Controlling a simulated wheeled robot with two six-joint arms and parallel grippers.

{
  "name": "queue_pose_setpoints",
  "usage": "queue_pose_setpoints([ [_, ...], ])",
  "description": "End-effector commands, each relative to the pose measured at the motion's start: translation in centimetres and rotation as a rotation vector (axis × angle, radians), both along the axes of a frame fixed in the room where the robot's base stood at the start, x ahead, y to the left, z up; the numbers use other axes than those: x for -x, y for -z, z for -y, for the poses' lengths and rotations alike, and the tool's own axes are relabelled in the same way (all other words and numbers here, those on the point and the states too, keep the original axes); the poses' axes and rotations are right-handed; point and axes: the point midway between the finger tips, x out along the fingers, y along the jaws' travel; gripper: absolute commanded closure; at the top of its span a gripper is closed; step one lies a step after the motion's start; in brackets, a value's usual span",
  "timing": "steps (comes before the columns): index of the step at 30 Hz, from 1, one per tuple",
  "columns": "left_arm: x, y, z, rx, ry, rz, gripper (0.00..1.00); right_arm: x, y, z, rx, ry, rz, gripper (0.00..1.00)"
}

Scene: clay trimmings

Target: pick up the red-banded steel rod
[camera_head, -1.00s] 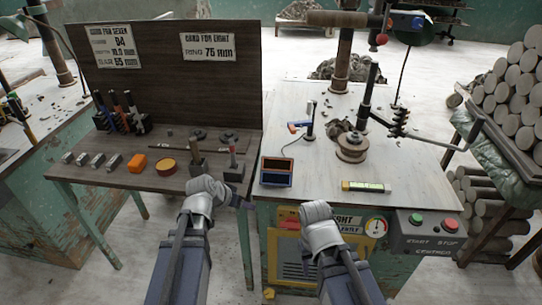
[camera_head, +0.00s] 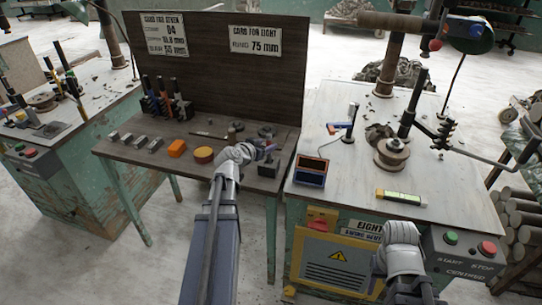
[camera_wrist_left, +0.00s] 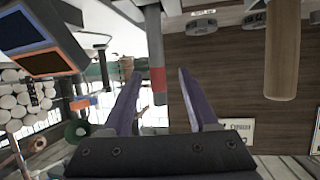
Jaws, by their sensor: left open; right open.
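The red-banded steel rod (camera_wrist_left: 157,80) is grey with a red band and hangs across the middle of the left wrist view. In the head view its red part (camera_head: 269,146) shows small above a dark block (camera_head: 268,169) on the brown bench. My left gripper (camera_head: 266,149) is at the rod. Its two purple fingers (camera_wrist_left: 160,100) are open, one on each side of the rod, with gaps visible between. My right gripper (camera_head: 402,240) is low in front of the white-topped machine table, away from the rod; its fingers are hard to make out.
A wooden cylinder (camera_wrist_left: 283,50) is to the right of the left fingers. A dark two-panel box (camera_head: 311,171) stands on the machine table (camera_head: 345,190) to the right.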

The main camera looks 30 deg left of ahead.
Motion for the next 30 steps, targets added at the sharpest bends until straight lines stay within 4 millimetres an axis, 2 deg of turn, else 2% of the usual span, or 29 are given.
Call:
queue_pose_setpoints([
  [1,-0.6,0.3,-0.1,0.0,0.001,0.0,0.41,0.0,0.3,0.0,0.0,0.0,0.0,0.5],
  [8,-1.1,0.6,0.0,-0.001,0.0,-0.001,0.41,0.0,0.6,0.0,0.0,0.0,0.0,0.5],
  [18,-5.2,2.5,0.1,-0.001,0.001,-0.001,0.41,0.0,2.5,0.0,0.0,0.0,0.0,0.5],
  [25,-5.3,2.4,0.2,0.0,0.0,-0.001,0.41,0.0,2.4,0.0,0.0,0.0,0.0,0.5],
  [30,-5.3,2.4,0.2,0.0,0.0,-0.001,0.58,0.0,2.4,0.0,0.0,0.0,0.0,0.5],
])
